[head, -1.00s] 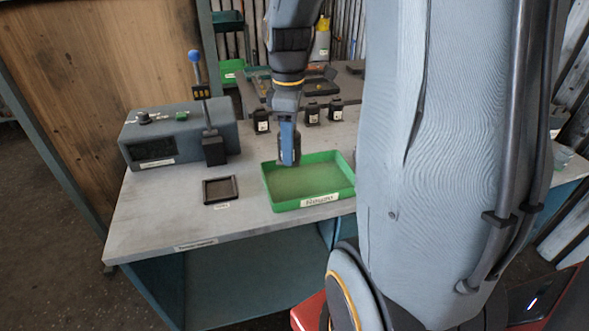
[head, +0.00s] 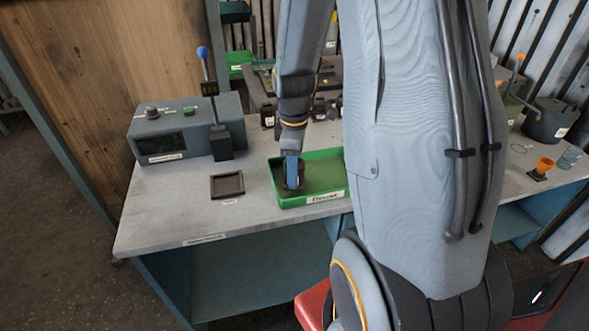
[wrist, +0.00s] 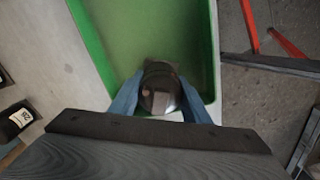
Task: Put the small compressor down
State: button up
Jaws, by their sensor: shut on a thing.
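The small compressor (wrist: 160,86) is a dark, rounded, shiny piece in the wrist view. My gripper (wrist: 160,103) is shut on it, with one blue finger on each side. In the head view my gripper (head: 292,184) is low at the left part of the green tray (head: 335,194), pointing down. The compressor is mostly hidden there by the fingers. The wrist view shows the green tray floor (wrist: 150,30) beneath it. I cannot tell whether the compressor touches the floor. The rest of the tray looks empty.
A small black square tray (head: 227,185) lies left of the green tray. A grey control box (head: 170,145) and a blue-knobbed lever (head: 203,54) stand behind it. Small dark labelled parts (head: 320,108) stand behind the green tray.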

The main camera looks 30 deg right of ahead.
jog(key=shift+f, duration=0.1)
jog(key=o, duration=1.5)
notch_tip(320, 180, up, 11)
jog(key=shift+w+r+b, duration=0.1)
jog(key=shift+b, duration=1)
jog(key=shift+a+r, duration=0.1)
jog(key=shift+r, duration=0.3)
jog(key=s+a+f+m, duration=0.2)
jog(key=a+m, duration=0.1)
jog(key=a, duration=0.1)
jog(key=s+a+f+m, duration=0.2)
jog(key=s+a+m, duration=0.1)
jog(key=a, duration=0.1)
jog(key=s+a+f+m+t, duration=0.1)
jog(key=s+a+f+m, duration=0.1)
jog(key=a+f+m, duration=0.1)
jog(key=shift+s+a+m, duration=0.2)
jog(key=shift+a+m, duration=0.1)
jog(key=shift+a, duration=0.1)
jog(key=shift+s+a+f+m, duration=0.2)
jog(key=shift+s+m, duration=0.05)
jog(key=shift+m, duration=0.05)
